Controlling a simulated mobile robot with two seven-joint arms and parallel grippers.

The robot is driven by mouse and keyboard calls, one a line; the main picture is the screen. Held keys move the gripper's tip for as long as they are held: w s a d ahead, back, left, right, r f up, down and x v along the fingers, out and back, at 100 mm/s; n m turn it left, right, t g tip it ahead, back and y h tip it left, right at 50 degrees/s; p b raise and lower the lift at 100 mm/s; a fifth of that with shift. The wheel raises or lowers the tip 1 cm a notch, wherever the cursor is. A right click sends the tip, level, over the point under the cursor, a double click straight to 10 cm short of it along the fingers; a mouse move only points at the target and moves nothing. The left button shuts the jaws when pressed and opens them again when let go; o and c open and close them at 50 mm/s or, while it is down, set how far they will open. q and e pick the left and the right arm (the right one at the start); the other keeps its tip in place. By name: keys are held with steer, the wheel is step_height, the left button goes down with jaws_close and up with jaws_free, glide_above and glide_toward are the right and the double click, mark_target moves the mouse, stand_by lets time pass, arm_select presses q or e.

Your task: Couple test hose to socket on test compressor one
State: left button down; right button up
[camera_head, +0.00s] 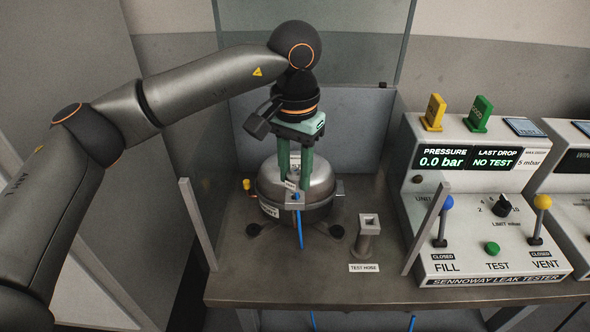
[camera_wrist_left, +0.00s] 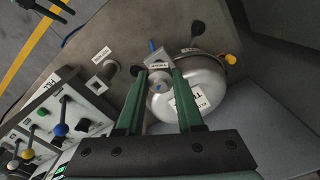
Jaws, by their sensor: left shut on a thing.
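The silver test compressor (camera_head: 268,190) stands on the bench in the head view. In the left wrist view its rounded body (camera_wrist_left: 210,88) lies just right of the fingers. My left gripper (camera_head: 295,188) points down in front of the compressor, its green fingers shut on the grey end block of the test hose (camera_head: 299,230). The blue hose hangs from the block toward the bench. In the left wrist view the block (camera_wrist_left: 159,63) sits between the fingertips (camera_wrist_left: 157,76). The fingers and block cover part of the compressor's front; I cannot tell whether the block touches the socket.
An empty grey hose holder (camera_head: 368,225) stands right of the compressor, behind a "TEST HOSE" label (camera_head: 371,268). The leak tester (camera_head: 490,190) stands farther right and reads 0.0 bar, NO TEST. Upright grey posts (camera_head: 199,222) flank the work area. Bare bench lies in front.

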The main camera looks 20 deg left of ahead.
mark_target(295, 170)
arm_select(q)
steer(key=shift+f+b, duration=0.7)
steer(key=shift+f, duration=0.45)
arm_select(e)
steer(key=shift+f, duration=0.8)
arm_select(q)
steer(key=shift+c, duration=2.3)
jaws_free()
step_height(295, 170, up, 2)
steer(key=shift+r, duration=0.25)
step_height(295, 170, up, 10)
steer(key=shift+r+p, duration=0.1)
steer(key=shift+p, duration=0.5)
arm_select(e)
steer(key=shift+a+r, duration=0.1)
steer(key=shift+r, duration=0.55)
